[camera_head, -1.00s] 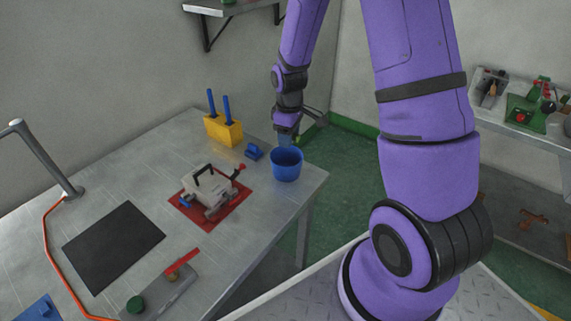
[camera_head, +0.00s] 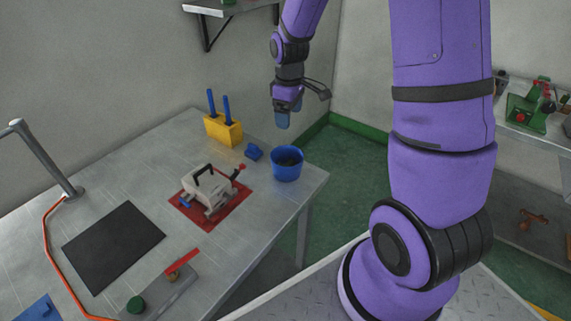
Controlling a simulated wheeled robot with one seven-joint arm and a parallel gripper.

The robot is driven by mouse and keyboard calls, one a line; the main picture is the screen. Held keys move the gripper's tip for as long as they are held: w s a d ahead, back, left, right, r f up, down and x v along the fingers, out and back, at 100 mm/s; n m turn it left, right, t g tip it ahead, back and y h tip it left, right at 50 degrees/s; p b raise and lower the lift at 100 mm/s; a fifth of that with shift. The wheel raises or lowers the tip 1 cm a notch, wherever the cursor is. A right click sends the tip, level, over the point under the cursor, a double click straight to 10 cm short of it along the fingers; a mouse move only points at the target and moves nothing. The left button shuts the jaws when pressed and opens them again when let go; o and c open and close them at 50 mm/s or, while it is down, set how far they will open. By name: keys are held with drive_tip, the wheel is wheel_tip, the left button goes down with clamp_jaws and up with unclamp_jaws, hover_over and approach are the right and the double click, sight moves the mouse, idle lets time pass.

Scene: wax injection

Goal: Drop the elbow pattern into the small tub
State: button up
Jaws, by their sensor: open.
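The small blue tub (camera_head: 287,172) stands upright near the right corner of the metal bench. Something dark shows inside its mouth, too small to make out with certainty as the elbow pattern. I cannot clearly see the elbow pattern anywhere else. My gripper (camera_head: 282,124) hangs above the tub, pointing down, with a clear gap between its blue fingertips and the rim. It is open, and nothing shows between its fingers.
A small blue block (camera_head: 254,152) lies just left of the tub. A yellow holder (camera_head: 223,132) with two blue-handled tools stands behind it. A grey clamp device (camera_head: 208,187) sits on a red mat (camera_head: 232,208). A black mat (camera_head: 113,246) lies at left.

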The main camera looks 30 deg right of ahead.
drive_tip(key=shift+r, duration=1.65)
drive_tip(key=s+a+r+m+t, duration=0.35)
drive_tip(key=s+r, duration=0.75)
drive_tip(key=r, duration=0.4)
drive_tip(key=s+a+r+m+t, duration=0.1)
drive_tip(key=s+r+m, duration=0.1)
drive_tip(key=s, duration=0.5)
drive_tip(key=s+a+r+m, duration=0.1)
drive_tip(key=s+r, duration=0.2)
drive_tip(key=s, duration=0.4)
drive_tip(key=shift+a+r+m+t, duration=0.2)
drive_tip(key=shift+r+m+t, duration=0.15)
drive_tip(key=shift+r, duration=0.05)
